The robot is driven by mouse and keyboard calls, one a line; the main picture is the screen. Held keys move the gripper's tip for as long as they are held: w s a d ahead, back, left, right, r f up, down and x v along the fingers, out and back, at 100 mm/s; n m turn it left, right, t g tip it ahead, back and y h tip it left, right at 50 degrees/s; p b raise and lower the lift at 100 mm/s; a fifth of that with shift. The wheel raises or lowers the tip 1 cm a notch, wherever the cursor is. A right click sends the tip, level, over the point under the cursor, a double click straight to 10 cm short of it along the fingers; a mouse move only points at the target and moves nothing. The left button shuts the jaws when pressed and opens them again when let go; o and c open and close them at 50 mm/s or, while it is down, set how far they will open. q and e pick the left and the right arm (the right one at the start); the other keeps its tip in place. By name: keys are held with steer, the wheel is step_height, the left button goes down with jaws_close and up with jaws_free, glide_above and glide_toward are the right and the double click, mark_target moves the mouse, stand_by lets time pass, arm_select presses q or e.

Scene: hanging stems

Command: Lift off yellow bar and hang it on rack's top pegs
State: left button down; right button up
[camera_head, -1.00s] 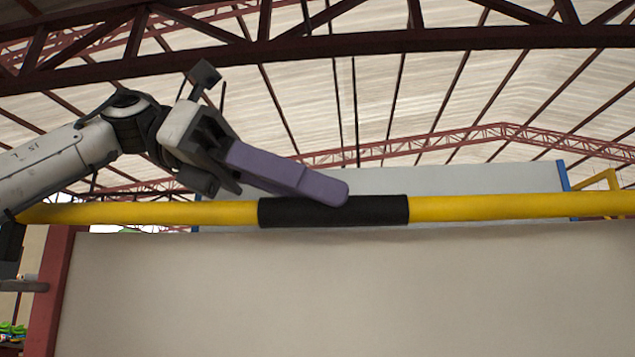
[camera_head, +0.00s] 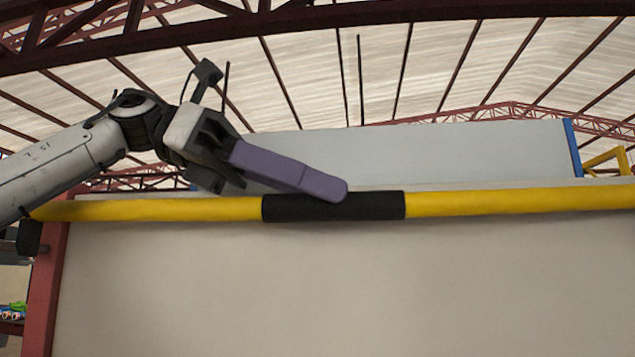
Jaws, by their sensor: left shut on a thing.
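The yellow bar (camera_head: 520,201) runs nearly level across the whole view, with a black sleeve (camera_head: 375,205) around its middle. My left gripper (camera_head: 335,190) comes in from the left, and its purple finger lies against the top of the sleeve. It is shut on the bar at the sleeve. The far finger is hidden behind the near one. The bar's left end is partly hidden by my arm, and its right end runs out of the frame. No rack pegs can be made out. My right gripper is not in view.
A broad pale wall (camera_head: 340,290) fills the view behind and below the bar. A white panel (camera_head: 420,150) with a blue edge post (camera_head: 572,147) and a yellow frame (camera_head: 607,160) stands beyond it. A red post (camera_head: 45,295) stands at the left.

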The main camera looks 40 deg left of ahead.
arm_select(q)
steer(key=shift+d+f, duration=0.1)
steer(key=shift+f, duration=0.6)
steer(key=c, duration=1.4)
jaws_free()
steer(key=shift+f, duration=0.1)
steer(key=shift+a+r, duration=0.25)
steer(key=shift+r, duration=0.05)
steer(key=v, duration=0.4)
steer(key=r+p+v, duration=0.1)
steer(key=v, duration=0.4)
steer(key=shift+s, duration=0.1)
steer(key=shift+s+a+r, duration=0.2)
steer(key=shift+s+a, duration=0.05)
steer(key=shift+a, duration=0.15)
steer(key=shift+d, duration=0.1)
